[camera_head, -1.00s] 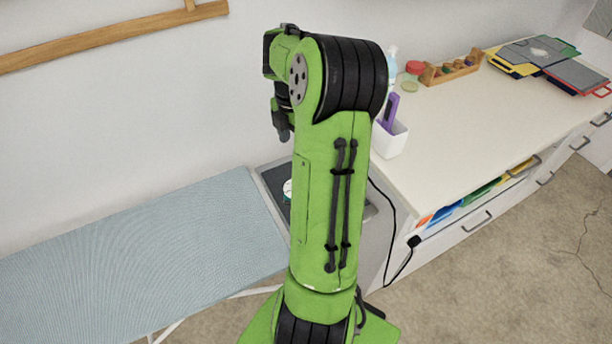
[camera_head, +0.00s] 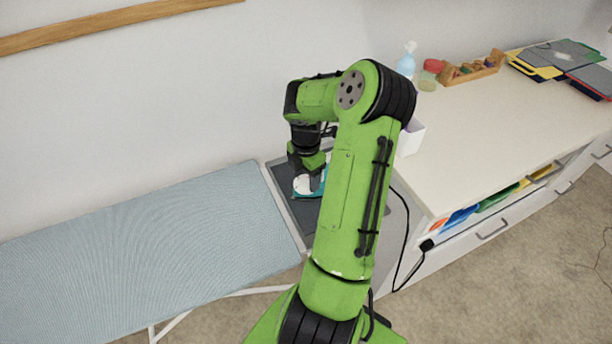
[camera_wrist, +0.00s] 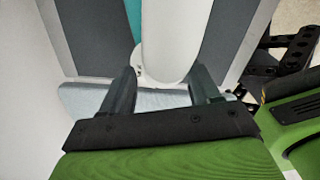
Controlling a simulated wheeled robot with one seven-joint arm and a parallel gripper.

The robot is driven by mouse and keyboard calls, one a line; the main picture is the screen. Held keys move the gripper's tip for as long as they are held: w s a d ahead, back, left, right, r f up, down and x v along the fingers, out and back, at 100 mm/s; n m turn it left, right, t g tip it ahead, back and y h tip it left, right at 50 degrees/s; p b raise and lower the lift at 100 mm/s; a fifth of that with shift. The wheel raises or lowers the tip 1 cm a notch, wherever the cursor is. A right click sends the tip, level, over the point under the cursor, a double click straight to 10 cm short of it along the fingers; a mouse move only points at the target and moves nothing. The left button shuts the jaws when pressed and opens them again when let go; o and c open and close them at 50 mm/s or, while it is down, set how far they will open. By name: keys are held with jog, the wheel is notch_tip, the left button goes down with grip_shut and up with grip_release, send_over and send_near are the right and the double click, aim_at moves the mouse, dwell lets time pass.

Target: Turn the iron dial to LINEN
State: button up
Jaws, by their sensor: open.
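The iron (camera_head: 308,184), white and teal, sits on the dark rest at the right end of the ironing board. In the wrist view its white body (camera_wrist: 172,40) shows close up, with a teal strip (camera_wrist: 133,15) beside it. My gripper (camera_wrist: 165,84) is open, and its two dark fingers stand on either side of the rounded end of the white part. I cannot tell whether they touch it. In the head view my gripper (camera_head: 308,166) is just above the iron, and my arm hides part of it. No dial markings can be read in either view.
The ironing board (camera_head: 140,250) has a bare pale blue cover. The grey iron rest (camera_head: 285,190) lies between it and the white counter (camera_head: 480,130). A black cord (camera_head: 402,250) hangs at the counter's side. A white holder (camera_head: 411,138) stands near my arm.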

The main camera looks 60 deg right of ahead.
jog(key=c, duration=1.1)
jog(key=shift+o, duration=0.2)
jog(key=shift+m, duration=0.3)
jog(key=m+p, duration=0.1)
jog(key=m, duration=0.2)
jog(key=shift+m, duration=2.8)
jog(key=o, duration=1.1)
jog(key=shift+c, duration=0.2)
